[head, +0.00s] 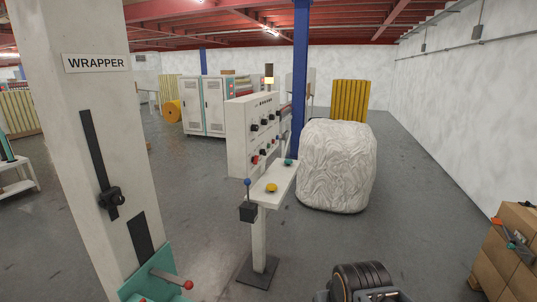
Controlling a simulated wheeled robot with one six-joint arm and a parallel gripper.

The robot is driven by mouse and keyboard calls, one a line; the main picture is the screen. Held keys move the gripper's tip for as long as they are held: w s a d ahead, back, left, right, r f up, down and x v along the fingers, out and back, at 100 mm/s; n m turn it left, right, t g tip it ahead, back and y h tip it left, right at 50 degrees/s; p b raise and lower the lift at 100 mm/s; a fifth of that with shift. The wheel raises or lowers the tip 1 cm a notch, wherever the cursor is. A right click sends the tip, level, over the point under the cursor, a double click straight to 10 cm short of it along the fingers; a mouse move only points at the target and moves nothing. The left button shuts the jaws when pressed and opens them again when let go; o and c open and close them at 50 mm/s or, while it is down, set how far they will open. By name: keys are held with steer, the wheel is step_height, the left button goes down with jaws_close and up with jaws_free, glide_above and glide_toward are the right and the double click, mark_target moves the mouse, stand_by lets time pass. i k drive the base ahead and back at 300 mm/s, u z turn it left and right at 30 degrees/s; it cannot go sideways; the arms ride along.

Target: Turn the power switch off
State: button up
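No switch in view carries a readable power label, so I cannot tell which one is the power switch. A pale control cabinet (237,135) in the middle bears several black knobs and a red knob (255,159). In front of it a pedestal panel (262,196) has a yellow button (271,188), a green button (288,162) and a blue-ball lever (248,183) on a black box (248,212). At the left, the column marked WRAPPER (97,63) has a black knob (112,198) in a slot. A dark part of my arm shows at the bottom; my gripper's fingers do not show.
A teal box (150,275) with a red-ball lever (187,285) stands low at the left. A white wrapped bale (337,170) stands right of the pedestal by a blue post (299,65). Cardboard boxes (508,255) are at the right edge. Floor between bale and boxes is clear.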

mark_target(255, 159)
steer(key=u, duration=0.05)
steer(key=i, duration=1.95)
steer(key=u, duration=0.35)
